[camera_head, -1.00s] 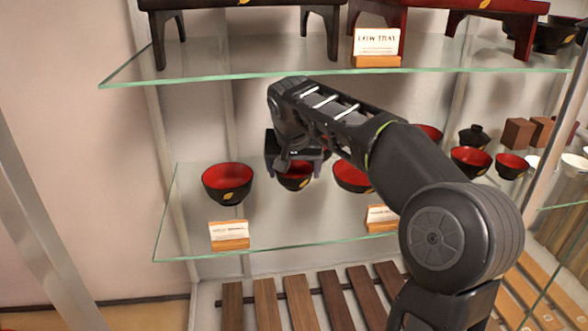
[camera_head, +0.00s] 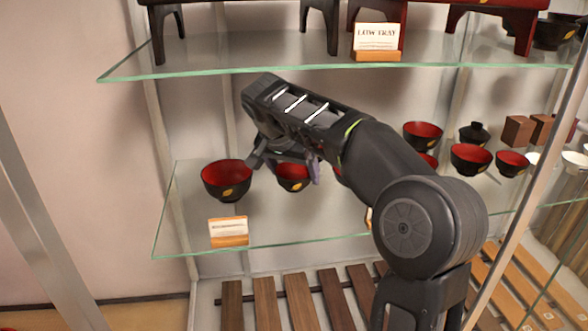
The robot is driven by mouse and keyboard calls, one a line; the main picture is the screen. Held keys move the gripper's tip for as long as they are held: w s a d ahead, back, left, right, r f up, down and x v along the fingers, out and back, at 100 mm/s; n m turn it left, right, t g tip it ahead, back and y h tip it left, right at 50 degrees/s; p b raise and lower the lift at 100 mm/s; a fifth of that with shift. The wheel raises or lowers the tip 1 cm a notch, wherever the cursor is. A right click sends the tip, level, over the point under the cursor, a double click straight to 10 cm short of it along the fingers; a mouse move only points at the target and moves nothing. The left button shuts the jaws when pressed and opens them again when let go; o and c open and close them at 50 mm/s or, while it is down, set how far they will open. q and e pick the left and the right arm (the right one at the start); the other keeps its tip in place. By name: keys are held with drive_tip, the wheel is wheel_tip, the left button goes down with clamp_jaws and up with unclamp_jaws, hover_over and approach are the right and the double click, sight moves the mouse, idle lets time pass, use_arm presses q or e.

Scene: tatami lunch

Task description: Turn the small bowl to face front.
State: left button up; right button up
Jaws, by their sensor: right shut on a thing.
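The small bowl (camera_head: 292,184) is black outside and red inside, with a gold mark showing on its front side. It stands on the middle glass shelf (camera_head: 290,234), between a larger bowl on its left and my arm on its right. My right gripper (camera_head: 286,171) reaches over it from above and is shut on it, one finger at its left and one at its right. The gripper hides its back rim and part of its sides. My left gripper is out of view.
A larger red-black bowl (camera_head: 227,181) stands close on the left, behind a small sign (camera_head: 228,232). My arm covers most of another bowl on the right. More bowls (camera_head: 422,135) stand farther right. The upper glass shelf (camera_head: 220,67) with low trays is above my arm.

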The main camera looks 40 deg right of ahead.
drive_tip(key=shift+f, duration=0.35)
idle(0.5)
drive_tip(key=o, duration=1.5)
drive_tip(key=shift+r, duration=0.1)
